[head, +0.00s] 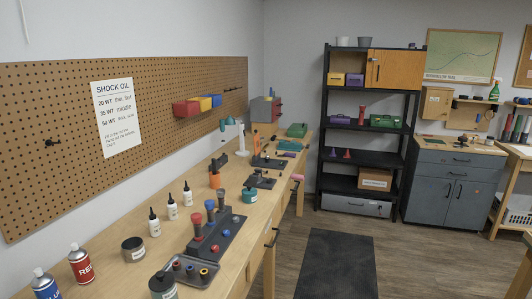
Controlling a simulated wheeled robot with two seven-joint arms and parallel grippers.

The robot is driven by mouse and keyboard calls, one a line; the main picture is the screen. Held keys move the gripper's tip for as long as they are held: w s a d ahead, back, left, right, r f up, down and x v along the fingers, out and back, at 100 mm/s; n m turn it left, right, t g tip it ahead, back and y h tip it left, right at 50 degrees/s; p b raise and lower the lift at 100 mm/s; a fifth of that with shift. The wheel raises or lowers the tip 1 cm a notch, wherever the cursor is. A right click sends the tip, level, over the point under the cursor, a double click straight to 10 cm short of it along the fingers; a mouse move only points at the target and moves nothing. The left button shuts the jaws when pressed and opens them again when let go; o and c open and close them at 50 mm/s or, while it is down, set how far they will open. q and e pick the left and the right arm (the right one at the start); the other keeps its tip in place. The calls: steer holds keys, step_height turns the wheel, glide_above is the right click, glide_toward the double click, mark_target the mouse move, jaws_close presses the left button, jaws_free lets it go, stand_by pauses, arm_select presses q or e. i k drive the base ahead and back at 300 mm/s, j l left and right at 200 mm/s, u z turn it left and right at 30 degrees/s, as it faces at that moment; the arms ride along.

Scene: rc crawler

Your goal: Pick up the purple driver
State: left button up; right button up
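I cannot make out for certain which thing is the purple driver. A small purple item (287,154) lies at the far end of the workbench (262,210), near a green case (297,130); it is too small to tell its shape. A small pink-purple item (297,177) shows at the bench's right edge, also unclear. A purple cone-like thing (334,152) stands on the black shelf unit (325,130). Neither of my grippers is in view.
Bottles, spray cans (81,264), a grey tray (190,270) and a dark stand with knobbed tools (216,238) crowd the near bench. A pegboard (60,180) backs it. A grey cabinet (452,182) stands right. Floor around the dark mat (337,265) is clear.

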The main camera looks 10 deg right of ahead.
mark_target(267, 152)
steer(key=i+l, duration=0.65)
steer(key=l, duration=0.15)
steer(key=i+l, duration=0.65)
steer(key=l+z, duration=0.05)
steer(key=l, duration=0.05)
